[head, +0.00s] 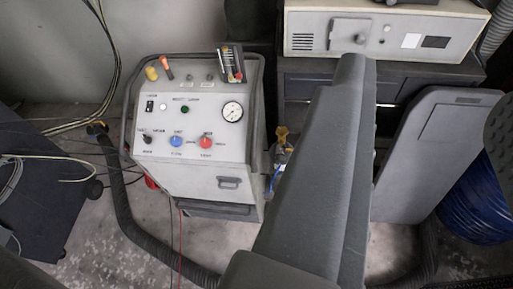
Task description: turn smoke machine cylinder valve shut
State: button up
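The smoke machine (192,185) is a white cabinet with a sloped control panel, a round gauge and blue and red knobs, left of centre in the head view. Just right of it, a small yellow, brass-like fitting (282,134) shows above a partly seen grey part, with a bit of blue below. It looks like the cylinder valve, but it is small and my arm hides what lies to its right. I cannot tell its handle position. My dark grey arm crosses the centre right. My gripper's fingers do not show.
A dark hose (122,215) runs along the floor by the machine, with thin red leads near it. A grey box unit (385,35) stands at the back. A grey panel (437,150) and a blue coil (478,205) are at the right. Cables hang at the left.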

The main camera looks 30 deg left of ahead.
aim_at(282, 130)
jog(key=u, duration=0.05)
jog(key=k, duration=0.3)
jog(key=u, duration=0.55)
jog(key=i, duration=1.9)
jog(key=z, duration=0.55)
